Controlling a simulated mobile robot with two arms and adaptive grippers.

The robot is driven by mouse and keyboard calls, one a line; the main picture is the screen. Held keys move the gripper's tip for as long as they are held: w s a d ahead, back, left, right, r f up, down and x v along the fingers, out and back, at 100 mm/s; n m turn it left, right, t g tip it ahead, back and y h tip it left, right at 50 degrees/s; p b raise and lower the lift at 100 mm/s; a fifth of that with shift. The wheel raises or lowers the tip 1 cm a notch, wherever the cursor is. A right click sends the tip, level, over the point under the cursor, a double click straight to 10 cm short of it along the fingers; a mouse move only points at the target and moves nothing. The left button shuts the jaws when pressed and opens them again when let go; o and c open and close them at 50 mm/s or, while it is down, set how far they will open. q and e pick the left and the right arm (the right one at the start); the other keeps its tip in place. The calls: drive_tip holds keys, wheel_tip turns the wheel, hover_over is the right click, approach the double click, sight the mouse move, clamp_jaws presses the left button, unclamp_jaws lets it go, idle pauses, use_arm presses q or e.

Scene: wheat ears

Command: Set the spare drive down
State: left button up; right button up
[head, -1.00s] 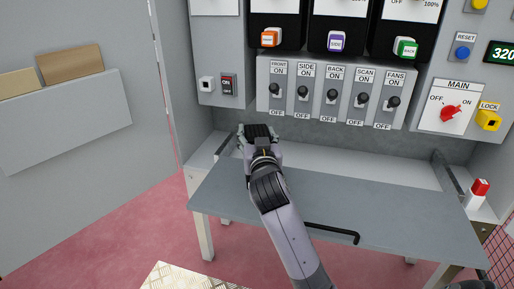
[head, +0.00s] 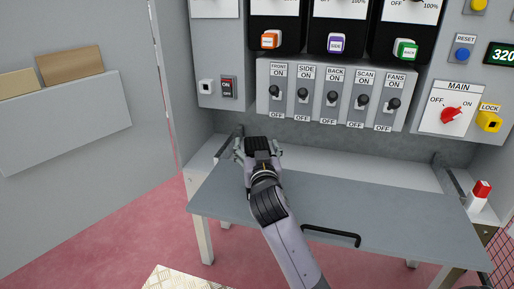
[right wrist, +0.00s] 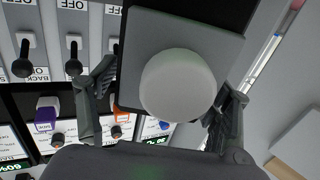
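In the right wrist view, a block with a black body, grey square plate and large round white cap (right wrist: 178,85) fills the space between my right fingers; I take it for the spare drive. My right gripper (head: 258,145) looks shut on its sides, with a finger at the left and right of the plate. In the head view the gripper is over the back left part of the grey tabletop (head: 370,205), below the switch panel; the drive is mostly hidden there. I cannot tell whether it touches the surface. My left gripper is out of view.
A switch panel (head: 317,70) with several black toggles stands behind the tabletop. A red MAIN knob (head: 451,114) and yellow LOCK (head: 488,121) are at right. A red-and-white object (head: 479,194) stands at the right edge. A black handle (head: 331,235) lies along the front. The tabletop's right half is clear.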

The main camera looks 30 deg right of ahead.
drive_tip(key=shift+r, duration=0.1)
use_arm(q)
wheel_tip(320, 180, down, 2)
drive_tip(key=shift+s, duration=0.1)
use_arm(e)
drive_tip(key=v, duration=1.2)
